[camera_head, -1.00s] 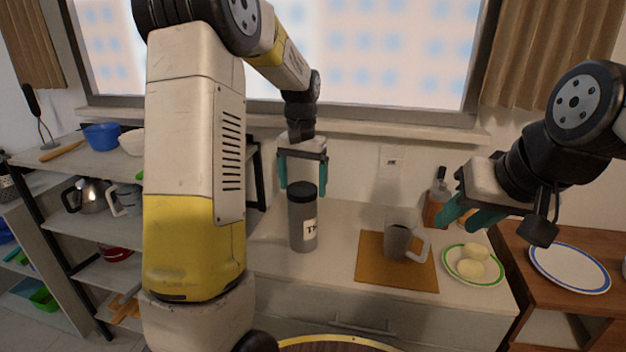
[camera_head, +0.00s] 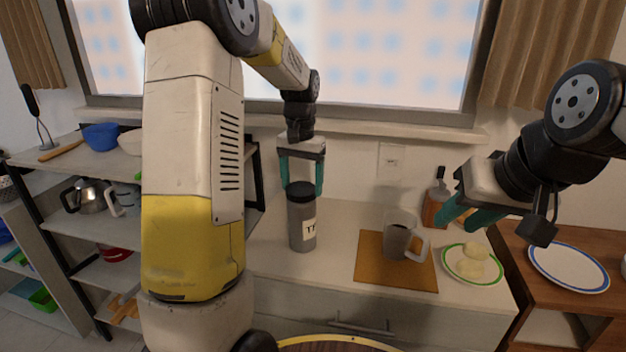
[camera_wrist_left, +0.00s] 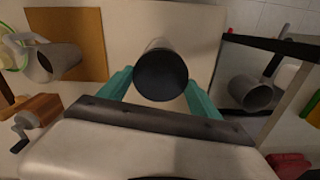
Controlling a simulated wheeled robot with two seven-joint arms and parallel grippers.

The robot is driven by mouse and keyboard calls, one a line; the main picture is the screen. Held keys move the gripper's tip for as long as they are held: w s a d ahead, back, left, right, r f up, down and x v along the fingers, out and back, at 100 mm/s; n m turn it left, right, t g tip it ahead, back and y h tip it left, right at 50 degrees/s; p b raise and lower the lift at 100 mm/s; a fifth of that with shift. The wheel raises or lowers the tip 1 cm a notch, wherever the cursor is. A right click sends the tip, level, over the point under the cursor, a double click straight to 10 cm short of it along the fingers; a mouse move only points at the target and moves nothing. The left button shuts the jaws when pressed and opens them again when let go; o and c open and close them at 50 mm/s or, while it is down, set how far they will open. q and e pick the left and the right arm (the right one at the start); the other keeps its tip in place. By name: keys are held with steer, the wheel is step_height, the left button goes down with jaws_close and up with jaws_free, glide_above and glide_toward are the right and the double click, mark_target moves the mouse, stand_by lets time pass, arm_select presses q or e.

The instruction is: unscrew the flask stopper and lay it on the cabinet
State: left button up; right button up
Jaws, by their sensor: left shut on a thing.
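A grey flask (camera_head: 302,228) with a pale label stands upright on the white cabinet top (camera_head: 340,215). Its black stopper (camera_head: 300,190) sits at the flask's top; the wrist view shows the stopper (camera_wrist_left: 161,75) from above, hiding most of the flask. My left gripper (camera_head: 302,188) points down over the flask, with its teal fingers on either side of the stopper and shut on it. Whether the stopper's thread is loose cannot be seen. My right gripper (camera_head: 468,214) is open and empty, held above the right part of the cabinet.
A brown board (camera_head: 375,270) carries a grey mug (camera_head: 396,242) right of the flask. A green-rimmed plate (camera_head: 488,277) with pale food and a brown grinder (camera_head: 433,212) stand further right. Bare cabinet top lies around the flask. A shelf (camera_head: 75,160) stands left.

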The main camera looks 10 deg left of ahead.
arm_select(q)
steer(key=n, duration=0.3)
steer(key=shift+n, duration=0.3)
steer(key=n, duration=0.2)
steer(key=shift+a+n, duration=0.1)
steer(key=shift+n, duration=0.3)
steer(key=shift+n, duration=0.8)
steer(key=n, duration=0.4)
steer(key=shift+s+r+n, duration=0.1)
steer(key=shift+n, duration=0.3)
steer(key=shift+a+n, duration=0.1)
steer(key=shift+n, duration=1.3)
